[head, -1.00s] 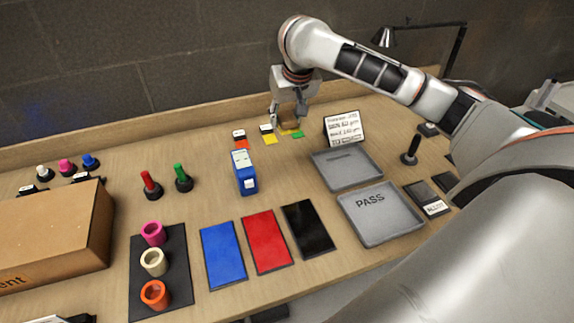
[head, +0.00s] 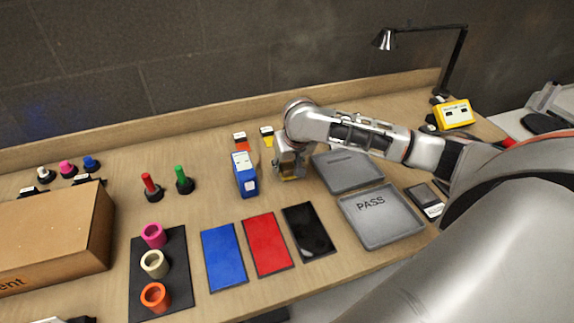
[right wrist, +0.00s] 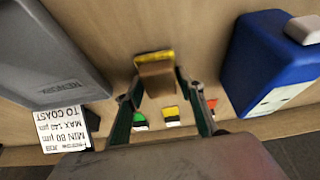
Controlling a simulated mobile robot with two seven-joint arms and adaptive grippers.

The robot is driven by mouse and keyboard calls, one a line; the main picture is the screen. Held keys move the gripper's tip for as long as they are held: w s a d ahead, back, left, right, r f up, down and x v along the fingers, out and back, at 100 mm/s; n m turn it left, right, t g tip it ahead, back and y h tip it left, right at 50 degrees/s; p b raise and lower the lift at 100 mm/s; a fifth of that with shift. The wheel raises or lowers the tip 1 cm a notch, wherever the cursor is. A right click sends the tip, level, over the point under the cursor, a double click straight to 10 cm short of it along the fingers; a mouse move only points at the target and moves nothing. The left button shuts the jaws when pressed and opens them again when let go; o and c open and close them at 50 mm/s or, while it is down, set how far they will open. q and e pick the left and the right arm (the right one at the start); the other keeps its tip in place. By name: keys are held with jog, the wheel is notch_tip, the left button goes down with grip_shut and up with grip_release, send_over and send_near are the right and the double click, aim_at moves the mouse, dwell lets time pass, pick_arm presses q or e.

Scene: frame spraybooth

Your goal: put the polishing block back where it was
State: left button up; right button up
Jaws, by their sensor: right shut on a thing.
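My right gripper (head: 289,171) is shut on a tan block with a yellow edge, which looks like the polishing block. The right wrist view shows the block (right wrist: 155,78) between the two fingers of the gripper (right wrist: 158,82). In the head view the gripper is between the blue device and the upper grey tray, and mostly hides the block. Whether the block touches the table is unclear. Green (right wrist: 139,121), yellow (right wrist: 171,116) and orange-red (right wrist: 211,104) patches with white labels are on the table behind it. My left gripper is not in view.
The blue device (head: 246,180) stands left of the gripper. The upper grey tray (head: 352,180) and the PASS tray (head: 395,230) lie right. Blue (head: 223,257), red (head: 267,245) and black (head: 308,230) panels lie in front. A written card (right wrist: 65,128) stands behind the upper tray.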

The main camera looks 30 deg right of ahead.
jog(key=shift+f, duration=0.25)
jog(key=o, duration=1.1)
jog(key=shift+r, duration=0.1)
jog(key=shift+v, duration=6.1)
